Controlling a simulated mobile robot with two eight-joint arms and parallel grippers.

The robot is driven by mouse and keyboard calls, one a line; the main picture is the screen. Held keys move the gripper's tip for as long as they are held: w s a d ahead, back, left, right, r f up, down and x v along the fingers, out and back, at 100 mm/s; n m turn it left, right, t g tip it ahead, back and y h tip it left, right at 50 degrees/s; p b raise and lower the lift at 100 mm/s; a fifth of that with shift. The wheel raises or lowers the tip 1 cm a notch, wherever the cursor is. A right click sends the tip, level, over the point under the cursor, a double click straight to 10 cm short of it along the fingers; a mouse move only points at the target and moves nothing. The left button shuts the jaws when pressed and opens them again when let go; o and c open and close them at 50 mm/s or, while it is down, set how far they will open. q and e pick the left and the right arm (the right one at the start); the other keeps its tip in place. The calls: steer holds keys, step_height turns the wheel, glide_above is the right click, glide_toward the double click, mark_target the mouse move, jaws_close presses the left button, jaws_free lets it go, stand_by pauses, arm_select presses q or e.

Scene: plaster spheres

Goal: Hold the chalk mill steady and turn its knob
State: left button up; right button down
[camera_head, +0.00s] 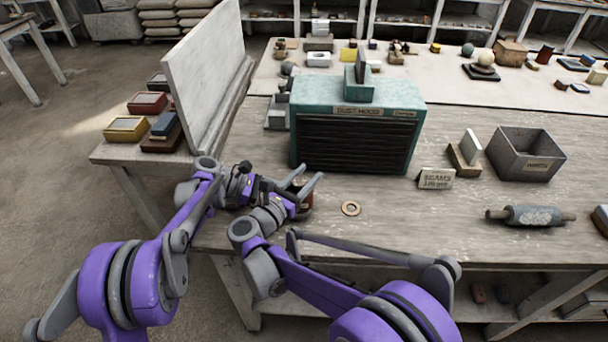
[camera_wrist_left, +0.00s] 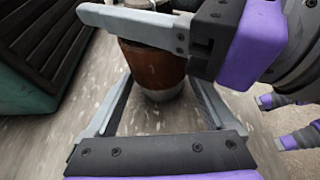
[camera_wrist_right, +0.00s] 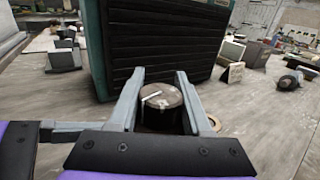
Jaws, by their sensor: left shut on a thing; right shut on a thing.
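The chalk mill is a small reddish-brown cylinder (camera_head: 305,201) standing near the bench's front edge, mostly hidden by my grippers. In the left wrist view its brown body and grey metallic base (camera_wrist_left: 160,72) show upright between the fingers of my left gripper (camera_wrist_left: 160,95), which is shut on the body. My right gripper (camera_head: 305,180) crosses over the upper part. In the right wrist view its fingers stand either side of the dark round top (camera_wrist_right: 162,97), which carries a pale bar mark. It is shut on the knob at the top; the contact itself is partly hidden.
A teal slatted dust hood (camera_head: 355,140) stands close behind the mill. A tan ring (camera_head: 350,208) lies just right of it. Farther right are a small sign (camera_head: 436,179), a grey bin (camera_head: 525,155) and a roller (camera_head: 530,215). A pale upright board (camera_head: 208,80) stands at left.

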steer(key=shift+s+d+m+g+h, duration=0.1)
steer(key=shift+m+g+h, duration=0.25)
steer(key=shift+h, duration=0.25)
steer(key=shift+c, duration=1.6)
jaws_free()
steer(key=v, duration=1.2)
